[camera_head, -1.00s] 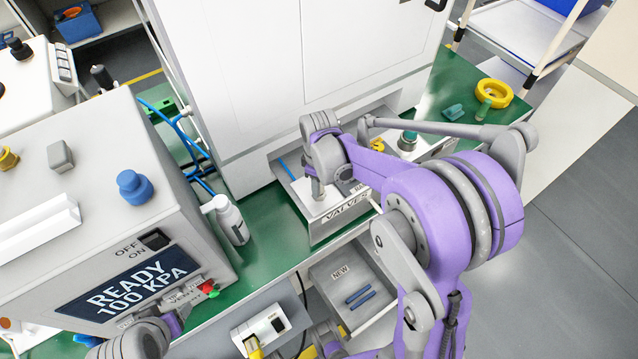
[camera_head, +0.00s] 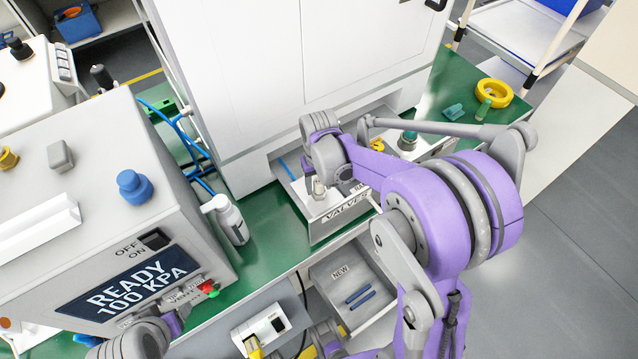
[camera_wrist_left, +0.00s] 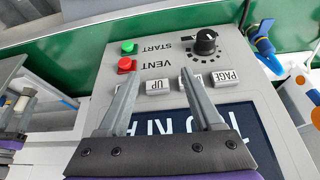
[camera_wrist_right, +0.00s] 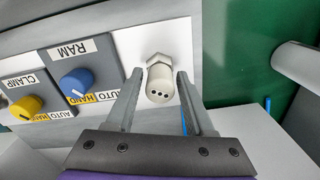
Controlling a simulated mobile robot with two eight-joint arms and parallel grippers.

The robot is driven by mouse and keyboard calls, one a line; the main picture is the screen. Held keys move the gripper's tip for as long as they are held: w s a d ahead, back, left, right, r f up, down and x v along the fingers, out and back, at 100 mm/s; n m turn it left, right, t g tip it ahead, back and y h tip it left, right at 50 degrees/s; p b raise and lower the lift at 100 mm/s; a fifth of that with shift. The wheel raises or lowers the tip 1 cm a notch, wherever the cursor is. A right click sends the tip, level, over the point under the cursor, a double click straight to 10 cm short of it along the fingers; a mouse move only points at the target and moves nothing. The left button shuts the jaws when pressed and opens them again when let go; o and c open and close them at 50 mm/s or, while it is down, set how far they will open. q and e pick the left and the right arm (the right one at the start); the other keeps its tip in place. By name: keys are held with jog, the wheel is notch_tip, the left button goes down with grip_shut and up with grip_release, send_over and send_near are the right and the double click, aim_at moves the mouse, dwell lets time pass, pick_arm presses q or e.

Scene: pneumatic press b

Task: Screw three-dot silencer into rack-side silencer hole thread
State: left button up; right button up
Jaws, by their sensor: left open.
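The three-dot silencer (camera_wrist_right: 160,82) is a pale cylinder with dark dots on its end and a hex collar (camera_wrist_right: 158,59). In the right wrist view it stands at the white valve panel (camera_wrist_right: 120,55), to the right of the blue RAM knob (camera_wrist_right: 77,82). The hole thread under it is hidden. My right gripper (camera_wrist_right: 161,74) is open, its fingers on either side of the silencer with small gaps. In the head view the silencer (camera_head: 319,189) shows small below my right wrist. My left gripper (camera_wrist_left: 160,74) is open and empty over the control box front.
The control box (camera_head: 122,284) reads READY 100 KPA. Its red VENT button (camera_wrist_left: 127,64) lies near my left fingers. A white spray bottle (camera_head: 230,220) stands left of the valve box (camera_head: 345,212). A drawer labelled NEW (camera_head: 325,297) is open below.

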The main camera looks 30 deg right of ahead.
jog(key=n, duration=0.5)
jog(key=shift+n, duration=0.3)
jog(key=n, duration=0.6)
jog(key=shift+n, duration=0.3)
jog(key=c, duration=0.7)
jog(key=m, duration=0.5)
jog(key=shift+c, duration=0.2)
jog(key=o, duration=0.5)
jog(key=shift+m, duration=0.5)
jog(key=o, duration=0.6)
jog(key=shift+c, duration=0.2)
